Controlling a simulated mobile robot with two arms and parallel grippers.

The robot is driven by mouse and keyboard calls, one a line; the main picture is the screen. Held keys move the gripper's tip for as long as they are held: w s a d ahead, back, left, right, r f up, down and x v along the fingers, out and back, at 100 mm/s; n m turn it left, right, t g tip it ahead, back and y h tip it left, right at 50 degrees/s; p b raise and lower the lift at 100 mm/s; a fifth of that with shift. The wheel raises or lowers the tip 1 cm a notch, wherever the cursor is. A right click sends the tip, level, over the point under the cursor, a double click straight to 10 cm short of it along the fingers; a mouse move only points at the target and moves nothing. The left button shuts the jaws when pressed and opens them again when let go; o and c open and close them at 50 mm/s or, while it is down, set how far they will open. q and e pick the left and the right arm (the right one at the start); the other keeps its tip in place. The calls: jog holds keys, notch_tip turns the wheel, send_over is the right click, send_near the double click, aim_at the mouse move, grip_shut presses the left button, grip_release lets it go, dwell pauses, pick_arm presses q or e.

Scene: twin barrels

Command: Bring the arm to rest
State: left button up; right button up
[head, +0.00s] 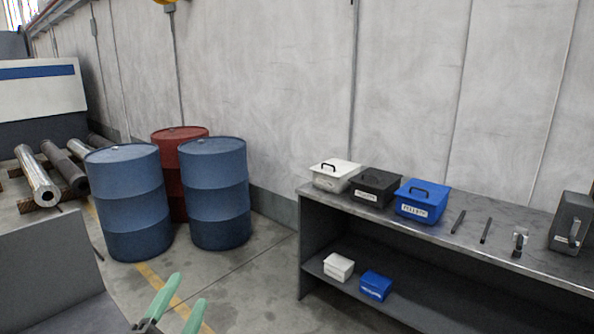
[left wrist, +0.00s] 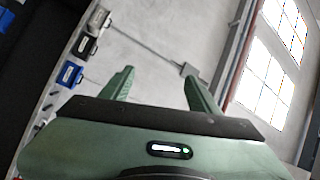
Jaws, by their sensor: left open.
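My left gripper (head: 178,301) shows at the bottom of the head view, its two green fingers apart with nothing between them. It is in front of the barrels and left of the workbench, clear of both. In the left wrist view the same gripper (left wrist: 158,84) is open and empty, its fingers pointing toward the wall and windows. My right gripper is in neither view.
Two blue barrels (head: 130,205) and a red barrel (head: 180,134) stand by the wall. A workbench (head: 440,236) on the right bears white, black and blue boxes and several tools. Metal pipes (head: 38,178) lie at left. The floor before the barrels is free.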

pick_arm(q)
jog(key=s+a+f+n+g+y, duration=0.25)
jog(key=s+f+n+g, duration=0.2)
jog(key=f, duration=0.35)
jog(key=s+a+f+n+g+y, duration=0.25)
jog(key=s+f+n+g, duration=0.2)
jog(key=f, duration=0.45)
jog(key=s+d+f+n+g+h, duration=0.15)
jog(key=s+f+g, duration=0.3)
jog(key=s, duration=0.45)
jog(key=s+d+f+n+g+h, duration=0.1)
jog(key=s+d+f+n+g, duration=0.15)
jog(key=s+f, duration=0.45)
notch_tip(320, 180, down, 24)
jog(key=s+d+g, duration=0.1)
jog(key=s+g, duration=0.1)
jog(key=s, duration=0.1)
jog(key=s+a+f+g, duration=0.1)
jog(key=s+a+f, duration=0.2)
jog(key=s+f, duration=1.4)
jog(key=shift+f+m+y, duration=0.15)
jog(key=shift+m+y, duration=0.15)
jog(key=shift+y, duration=0.05)
